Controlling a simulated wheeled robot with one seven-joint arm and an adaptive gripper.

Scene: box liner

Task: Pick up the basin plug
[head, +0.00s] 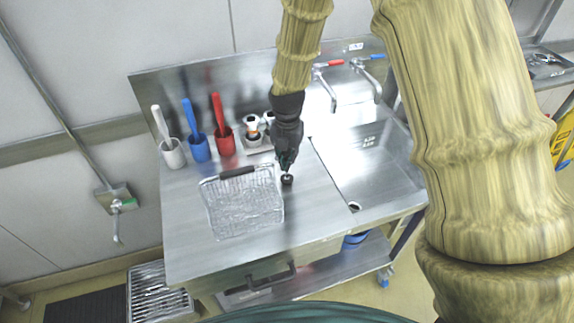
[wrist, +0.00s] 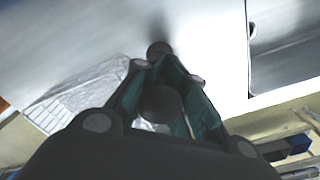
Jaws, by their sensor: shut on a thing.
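The basin plug (head: 287,180) is a small dark round piece at the tip of my gripper (head: 287,160), over the steel counter between the wire basket and the sink. In the wrist view the plug (wrist: 159,48) shows as a dark disc at the fingertips. My gripper (wrist: 156,64) has its green-sided fingers closed together on it. Whether the plug touches the counter or is just above it is hard to tell.
A wire basket (head: 242,205) with a dark handle stands left of my gripper. The sink (head: 365,165) lies to the right, with red and blue taps behind it. White, blue (head: 199,148) and red (head: 224,142) brush holders stand at the back left.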

